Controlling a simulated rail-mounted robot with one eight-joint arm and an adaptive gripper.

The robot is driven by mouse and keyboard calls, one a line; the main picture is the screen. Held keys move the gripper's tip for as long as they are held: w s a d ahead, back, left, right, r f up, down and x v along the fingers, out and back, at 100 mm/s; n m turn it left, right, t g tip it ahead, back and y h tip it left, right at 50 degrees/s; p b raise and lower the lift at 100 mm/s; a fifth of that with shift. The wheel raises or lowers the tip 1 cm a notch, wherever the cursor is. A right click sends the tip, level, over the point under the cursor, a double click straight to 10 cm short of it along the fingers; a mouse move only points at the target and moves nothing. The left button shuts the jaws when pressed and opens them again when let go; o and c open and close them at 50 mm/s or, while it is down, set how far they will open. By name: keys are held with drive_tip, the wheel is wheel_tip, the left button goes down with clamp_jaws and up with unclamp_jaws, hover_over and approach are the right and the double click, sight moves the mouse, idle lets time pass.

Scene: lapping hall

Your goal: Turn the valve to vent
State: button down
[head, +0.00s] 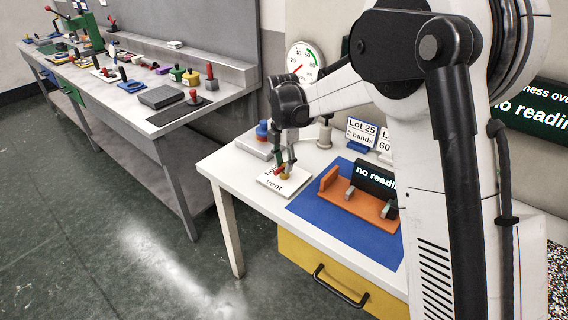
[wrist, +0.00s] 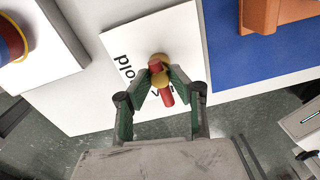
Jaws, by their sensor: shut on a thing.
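The valve is a red lever (wrist: 166,95) on a round yellow hub (wrist: 160,76), mounted on a white plate (wrist: 113,55) with black lettering. In the head view the plate (head: 268,183) lies at the left of the white table, and the word "vent" reads at its near edge. My gripper (wrist: 161,78) has its green fingers shut on the red lever, close over the hub. In the head view my gripper (head: 285,168) points down onto the valve, and its fingers partly hide the lever. The lever's exact pointing direction is hard to tell there.
Right of the plate, an orange fixture (head: 358,203) with a "no reading" display (head: 375,180) stands on a blue mat (head: 308,211). A dial gauge (head: 304,61) and lot cards (head: 361,132) are behind. A white block with a blue-and-red knob (head: 262,131) stands behind the plate.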

sight(283, 164)
drive_tip(key=c, duration=1.6)
unclamp_jaws()
drive_tip(key=shift+o, duration=0.2)
wheel_tip(283, 164, up, 12)
drive_tip(key=shift+a, duration=0.1)
